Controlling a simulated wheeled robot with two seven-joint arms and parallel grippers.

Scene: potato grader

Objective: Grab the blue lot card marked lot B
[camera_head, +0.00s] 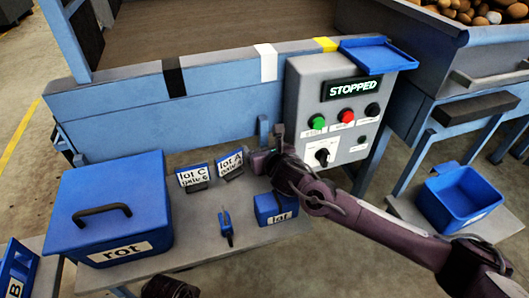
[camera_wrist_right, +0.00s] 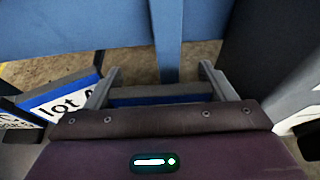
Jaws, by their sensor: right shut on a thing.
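My right gripper (camera_head: 262,160) is at the back of the table, just right of the lot A card (camera_head: 229,163). In the right wrist view its fingers (camera_wrist_right: 160,88) stand apart with a blue-edged card (camera_wrist_right: 160,97) between them, and it is shut on that card. The card's lettering is hidden, so I cannot read lot B on it. The lot C card (camera_head: 193,176) stands left of lot A. The lot A card also shows at the left of the right wrist view (camera_wrist_right: 65,98).
A lidded blue box marked rot (camera_head: 125,190) stands at the table's left. A small blue box marked lot (camera_head: 270,205) and a blue-handled tool (camera_head: 227,225) are in front of the cards. The control box (camera_head: 335,100) reading STOPPED rises behind my right forearm.

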